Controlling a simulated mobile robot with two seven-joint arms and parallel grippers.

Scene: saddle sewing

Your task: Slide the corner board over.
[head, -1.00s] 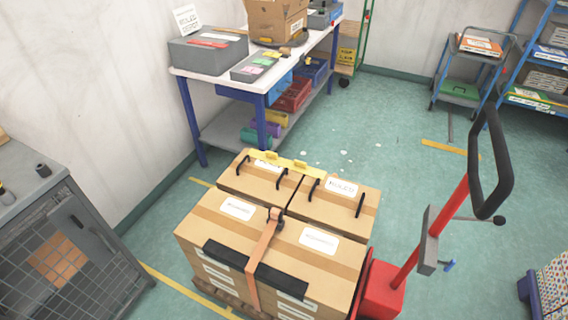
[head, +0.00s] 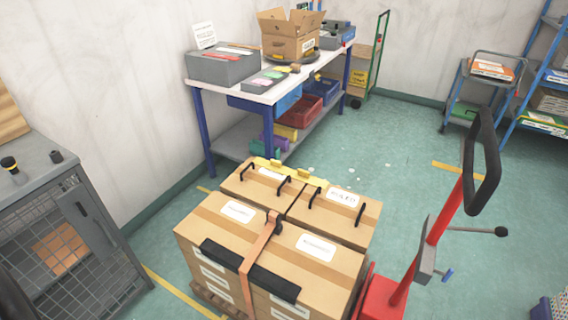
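A black corner board (head: 222,258) lies along the front top edge of the stacked cardboard boxes (head: 330,262). A tan strap (head: 256,258) runs over the board and down the front, with a dark buckle (head: 275,226) on top. A yellow edge strip (head: 290,173) with two raised blocks lies along the back edge of the rear boxes. Several black handles (head: 359,214) stand on the rear boxes. Neither of my grippers is in view.
A red pallet truck (head: 385,300) with an upright handle stands at the right of the stack. A grey mesh cage (head: 70,235) is at the left. A workbench (head: 262,92) stands behind.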

